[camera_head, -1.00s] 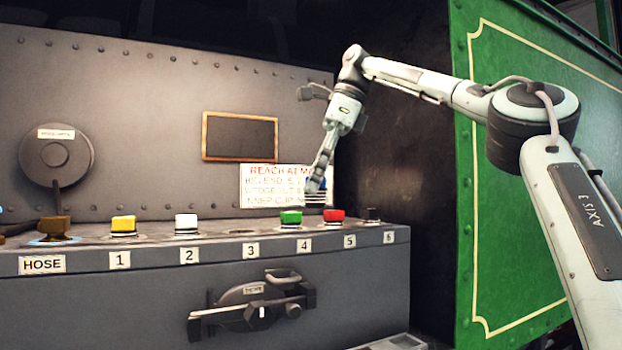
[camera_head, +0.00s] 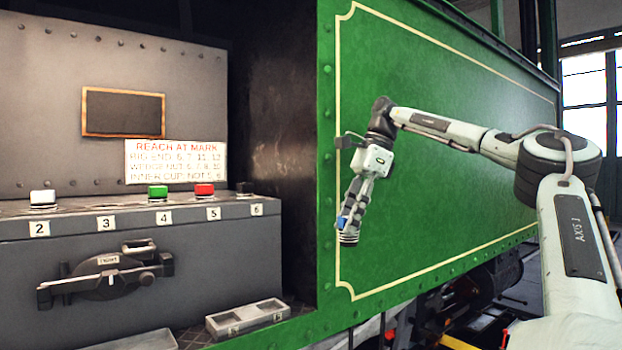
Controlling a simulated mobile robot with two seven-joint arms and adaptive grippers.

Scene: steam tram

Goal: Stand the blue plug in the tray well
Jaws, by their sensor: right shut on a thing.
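My right gripper (camera_head: 350,213) points down in front of the green panel, shut on the blue plug (camera_head: 343,222). Only a part of the plug's blue top shows beside the fingers, with a ridged grey lower part below it. The plug hangs in the air, apart from the tray. The pale grey tray (camera_head: 247,325) sits low, below and left of the gripper. It has two shallow wells side by side that look empty, and small marks on its front that I cannot read. My left gripper is out of view.
A grey bench (camera_head: 180,245) at left carries a white plug (camera_head: 43,198), a green plug (camera_head: 158,192), a red plug (camera_head: 204,190) and a dark one (camera_head: 244,188) behind number labels. A latch (camera_head: 108,272) juts from its front. The green panel (camera_head: 430,190) stands close behind the gripper.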

